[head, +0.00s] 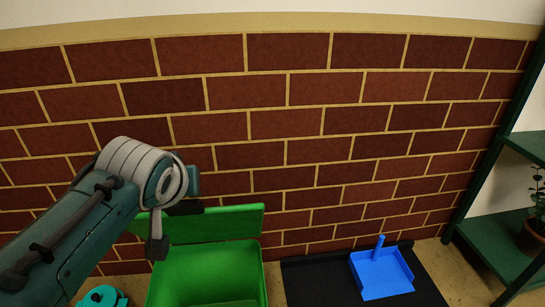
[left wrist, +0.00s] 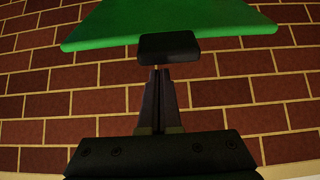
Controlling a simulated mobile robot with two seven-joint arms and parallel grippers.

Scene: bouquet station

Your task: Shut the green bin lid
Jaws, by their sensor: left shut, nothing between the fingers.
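The green bin (head: 207,275) stands on the floor at the bottom of the head view. Its lid (head: 228,223) is raised along the far side, so the bin is open. My left arm comes in from the left, with its wrist above and left of the bin, in front of the lid's left part. In the left wrist view my left gripper (left wrist: 159,72) is shut and empty. The lid (left wrist: 170,20) fills the top of that view, beyond a black block (left wrist: 168,45) just past the fingertips. I cannot tell whether anything touches the lid. My right gripper is out of view.
A brick wall (head: 290,120) rises behind the bin. A blue dustpan (head: 382,272) lies on a black mat (head: 318,283) to the right. A dark green shelf (head: 490,245) with a potted plant (head: 537,228) stands at the far right. A teal object (head: 103,297) is left of the bin.

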